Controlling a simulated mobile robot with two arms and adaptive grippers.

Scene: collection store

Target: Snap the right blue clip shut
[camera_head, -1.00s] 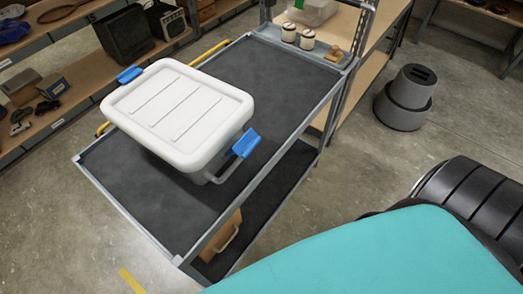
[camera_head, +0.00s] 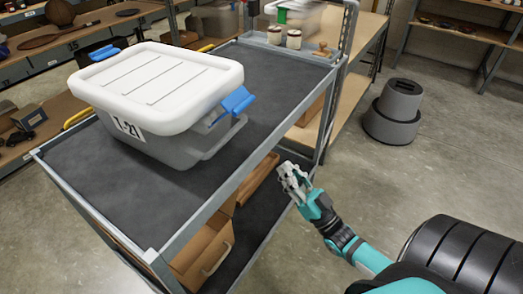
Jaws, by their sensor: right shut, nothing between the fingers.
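A grey box (camera_head: 165,148) with a white lid (camera_head: 155,85) stands on the cart's dark top shelf. The right blue clip (camera_head: 237,101) sticks out at a slant from the box's right end, above the grey side handle. The other blue clip (camera_head: 104,52) is at the far left edge of the lid. My right gripper (camera_head: 291,178) is shut and empty, to the right of the cart's edge and apart from the clip. My left gripper is not in view.
The cart's top (camera_head: 105,205) is bare in front of the box. A dark step stool (camera_head: 393,112) is on the floor at right. Shelves line the left and back.

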